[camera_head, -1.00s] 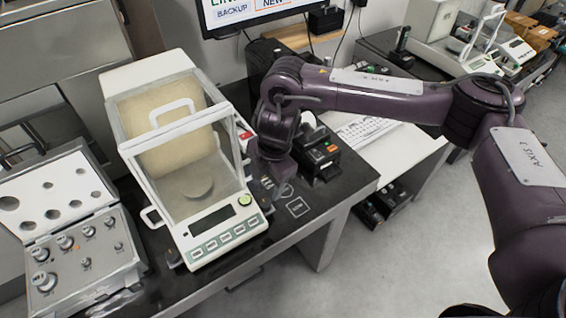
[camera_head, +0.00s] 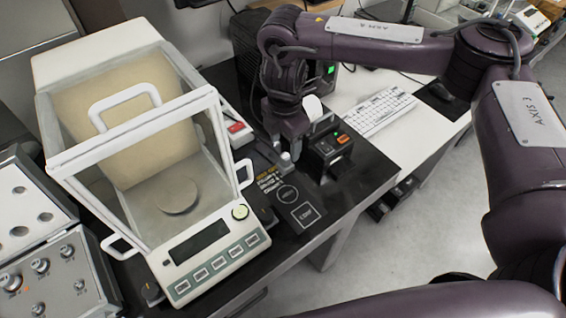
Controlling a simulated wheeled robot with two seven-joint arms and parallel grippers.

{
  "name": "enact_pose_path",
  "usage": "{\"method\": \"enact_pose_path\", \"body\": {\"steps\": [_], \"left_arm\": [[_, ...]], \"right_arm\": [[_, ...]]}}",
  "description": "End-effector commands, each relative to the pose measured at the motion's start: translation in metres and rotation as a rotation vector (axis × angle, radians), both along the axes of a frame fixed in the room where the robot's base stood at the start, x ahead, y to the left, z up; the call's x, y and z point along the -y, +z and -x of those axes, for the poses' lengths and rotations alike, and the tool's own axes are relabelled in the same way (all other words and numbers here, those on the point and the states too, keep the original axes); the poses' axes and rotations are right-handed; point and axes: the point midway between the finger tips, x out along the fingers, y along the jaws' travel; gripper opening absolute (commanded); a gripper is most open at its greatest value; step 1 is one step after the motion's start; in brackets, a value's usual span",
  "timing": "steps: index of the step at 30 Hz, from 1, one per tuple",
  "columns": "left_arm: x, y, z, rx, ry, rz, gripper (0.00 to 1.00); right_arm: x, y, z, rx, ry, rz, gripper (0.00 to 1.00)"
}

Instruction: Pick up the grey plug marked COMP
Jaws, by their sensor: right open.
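My right gripper (camera_head: 286,153) points down over the dark bench top, between the balance and a small black device. It is open. A small light-grey piece shows at its fingertips; I cannot tell whether it is the plug marked COMP or part of the gripper, and no COMP marking on a plug is readable. Just in front of the gripper, the bench carries a printed circle (camera_head: 287,193) and a printed square outline (camera_head: 305,214) with small lettering. My left gripper is not in view.
A white balance (camera_head: 200,262) with a glass draft shield stands left of the gripper. A black device (camera_head: 327,152) with green and orange buttons is close on the right. A keyboard (camera_head: 378,111) lies beyond it.

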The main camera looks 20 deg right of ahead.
Motion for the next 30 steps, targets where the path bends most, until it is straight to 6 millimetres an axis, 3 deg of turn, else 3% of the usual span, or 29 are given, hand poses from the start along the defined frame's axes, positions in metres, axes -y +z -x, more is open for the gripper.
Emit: {"method": "enact_pose_path", "body": {"steps": [6, 15, 24, 30], "left_arm": [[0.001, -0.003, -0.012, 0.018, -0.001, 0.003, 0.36], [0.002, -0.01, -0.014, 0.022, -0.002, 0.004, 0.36], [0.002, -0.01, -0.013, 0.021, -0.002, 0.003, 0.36], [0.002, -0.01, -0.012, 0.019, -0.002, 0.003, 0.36]], "right_arm": [[0.0, -0.026, 0.0, -0.004, -0.001, -0.002, 0.58], [0.002, -0.068, -0.003, -0.004, -0.001, -0.002, 0.58], [0.002, -0.071, -0.004, -0.001, 0.0, -0.001, 0.58], [0.002, -0.071, -0.004, -0.001, 0.0, -0.001, 0.33]]}}
